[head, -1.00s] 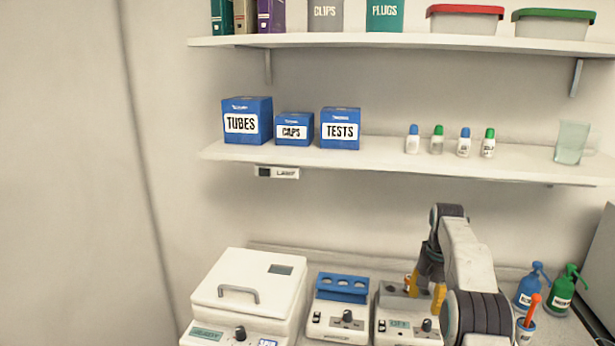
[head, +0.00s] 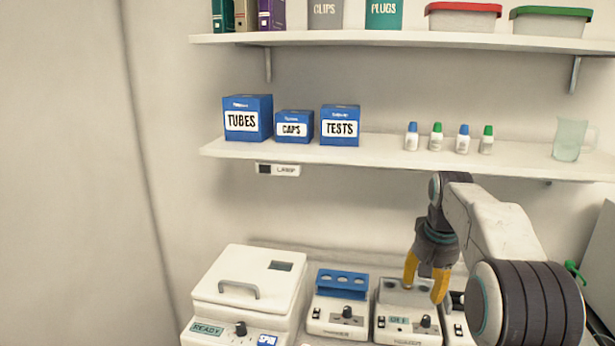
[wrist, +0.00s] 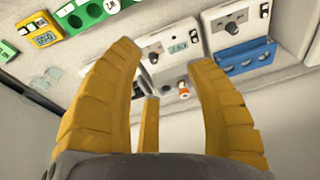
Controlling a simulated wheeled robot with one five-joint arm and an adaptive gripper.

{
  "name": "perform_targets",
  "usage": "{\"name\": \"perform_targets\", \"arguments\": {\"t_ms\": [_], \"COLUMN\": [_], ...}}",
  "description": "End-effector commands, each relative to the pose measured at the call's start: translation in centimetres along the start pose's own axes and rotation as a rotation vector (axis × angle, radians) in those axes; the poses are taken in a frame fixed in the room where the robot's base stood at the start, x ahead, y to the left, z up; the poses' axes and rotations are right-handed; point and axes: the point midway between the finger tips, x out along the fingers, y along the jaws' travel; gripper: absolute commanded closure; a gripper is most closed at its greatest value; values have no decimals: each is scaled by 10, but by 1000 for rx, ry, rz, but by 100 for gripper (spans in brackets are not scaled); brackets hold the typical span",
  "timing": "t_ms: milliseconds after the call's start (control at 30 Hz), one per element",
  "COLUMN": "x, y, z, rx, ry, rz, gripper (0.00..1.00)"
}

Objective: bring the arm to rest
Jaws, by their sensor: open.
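My gripper (head: 426,282) is in the lower right of the head view, hanging down from my bent arm with its yellow fingers apart. It is in front of a small white device with a display (head: 392,322). In the wrist view my gripper (wrist: 163,58) shows its yellow fingers spread wide, with nothing between them. White devices lie beyond the fingertips there. My arm hides part of the bench on the right.
A white lidded machine (head: 250,282) and a device with a blue rack (head: 342,285) stand on the bench left of my gripper. A shelf (head: 330,155) above holds blue boxes, small bottles and a clear jug (head: 568,140). A green pump top (head: 574,270) shows behind my arm.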

Motion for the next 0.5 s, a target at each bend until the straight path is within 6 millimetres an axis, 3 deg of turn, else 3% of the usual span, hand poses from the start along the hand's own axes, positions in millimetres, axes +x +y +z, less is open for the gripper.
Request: {"name": "perform_targets", "arguments": {"t_ms": [33,200,500], "x": [-14,-46,-71], "y": [-2,-5,2], "z": [16,68,177], "rx": [-18,-77,-180], "ry": [14,52,121], "rz": [-5,-17,-37], "gripper": [50,50,50]}}
